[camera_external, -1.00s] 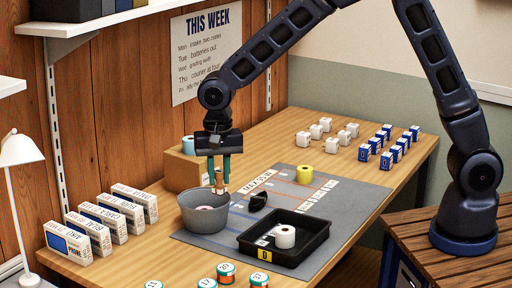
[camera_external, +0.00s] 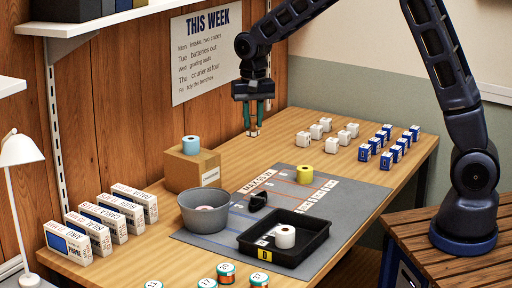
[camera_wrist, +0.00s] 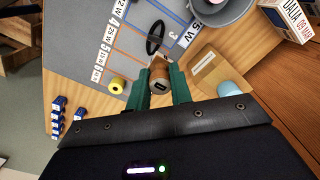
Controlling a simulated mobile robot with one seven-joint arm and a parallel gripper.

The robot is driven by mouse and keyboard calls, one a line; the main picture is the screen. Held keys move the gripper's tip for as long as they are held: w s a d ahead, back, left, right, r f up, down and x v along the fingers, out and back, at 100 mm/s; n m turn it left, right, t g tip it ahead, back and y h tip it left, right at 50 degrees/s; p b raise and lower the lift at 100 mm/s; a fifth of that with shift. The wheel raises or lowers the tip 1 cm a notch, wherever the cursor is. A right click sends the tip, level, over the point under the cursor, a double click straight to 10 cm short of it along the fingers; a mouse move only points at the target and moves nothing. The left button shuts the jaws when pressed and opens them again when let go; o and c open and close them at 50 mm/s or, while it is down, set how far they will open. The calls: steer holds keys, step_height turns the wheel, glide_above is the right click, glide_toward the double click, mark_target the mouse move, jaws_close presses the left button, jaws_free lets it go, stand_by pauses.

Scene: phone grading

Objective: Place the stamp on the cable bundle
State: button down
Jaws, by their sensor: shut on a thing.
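My gripper (camera_external: 253,130) is shut on the stamp (camera_wrist: 160,74), a small brown wooden piece with a pale end. It is held high above the back of the table, beyond the cardboard box in the external view; the stamp is small there between the green fingers.
A yellow roll (camera_external: 305,174) stands on the mat. A cardboard box (camera_external: 186,171) carries a blue roll (camera_external: 191,144). Small white and blue boxes stand at the back right.

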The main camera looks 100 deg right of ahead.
steer(key=s+d, duration=0.2)
glide_above(258, 197)
step_height(258, 197, down, 20)
steer(key=shift+r, duration=0.15)
stand_by(0.5)
steer(key=c, duration=1.3)
jaws_free()
steer(key=shift+o, duration=0.2)
